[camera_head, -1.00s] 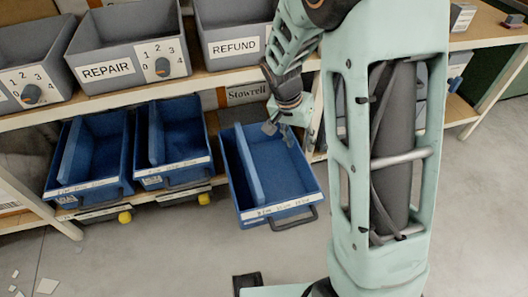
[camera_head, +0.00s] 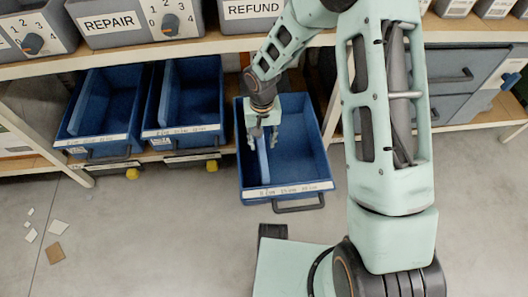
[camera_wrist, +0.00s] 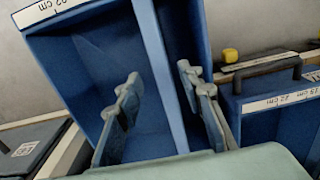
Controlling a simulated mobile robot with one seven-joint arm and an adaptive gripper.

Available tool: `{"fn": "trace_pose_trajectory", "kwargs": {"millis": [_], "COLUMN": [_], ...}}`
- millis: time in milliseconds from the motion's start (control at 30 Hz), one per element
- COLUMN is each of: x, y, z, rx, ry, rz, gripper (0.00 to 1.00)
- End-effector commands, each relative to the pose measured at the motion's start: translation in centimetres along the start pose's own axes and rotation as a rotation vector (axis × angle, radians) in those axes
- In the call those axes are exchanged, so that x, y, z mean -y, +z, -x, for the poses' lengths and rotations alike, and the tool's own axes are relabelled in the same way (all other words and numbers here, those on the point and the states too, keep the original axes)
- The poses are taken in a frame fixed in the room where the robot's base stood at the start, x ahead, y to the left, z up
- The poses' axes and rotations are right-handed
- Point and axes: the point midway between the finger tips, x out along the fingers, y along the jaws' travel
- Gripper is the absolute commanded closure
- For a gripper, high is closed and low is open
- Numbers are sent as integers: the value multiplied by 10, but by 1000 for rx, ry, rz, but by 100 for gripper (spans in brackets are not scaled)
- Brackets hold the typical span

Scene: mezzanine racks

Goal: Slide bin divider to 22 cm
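The blue bin (camera_head: 325,160) is pulled out from the lower rack, with a white strip of cm marks (camera_head: 290,189) along its front edge. Its upright blue divider (camera_head: 263,170) stands near the left side, running front to back. My gripper (camera_head: 263,138) points down into the bin with its fingers spread. In the wrist view, the gripper (camera_wrist: 158,78) is open, with one finger on each side of the divider (camera_wrist: 152,45). Gaps show between the fingers and the divider. The strip's mark at the divider is too small to read.
Two more blue bins (camera_head: 108,140) (camera_head: 200,133) with dividers sit on the lower shelf to the left. Grey bins labelled REPAIR (camera_head: 110,24) and REFUND (camera_head: 252,9) stand above. Grey drawers (camera_head: 455,75) are at right. The floor in front is clear except for scraps at left.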

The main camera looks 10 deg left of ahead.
Motion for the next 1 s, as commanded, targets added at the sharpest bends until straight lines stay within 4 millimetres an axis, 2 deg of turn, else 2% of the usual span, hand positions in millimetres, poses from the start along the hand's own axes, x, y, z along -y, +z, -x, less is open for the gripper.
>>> {"fn": "trace_pose_trajectory", "kwargs": {"millis": [33,100,233,400,767,1000], "x": [0,0,-1,-1,-1,-1], "y": [1,1,1,0,0,0], "z": [-16,-29,-51,-68,-72,-72], "rx": [4,3,3,1,0,0], "ry": [1,1,2,1,1,1], "rz": [0,0,-2,-2,-3,-3], "gripper": [65,65,65,65,65,89]}}
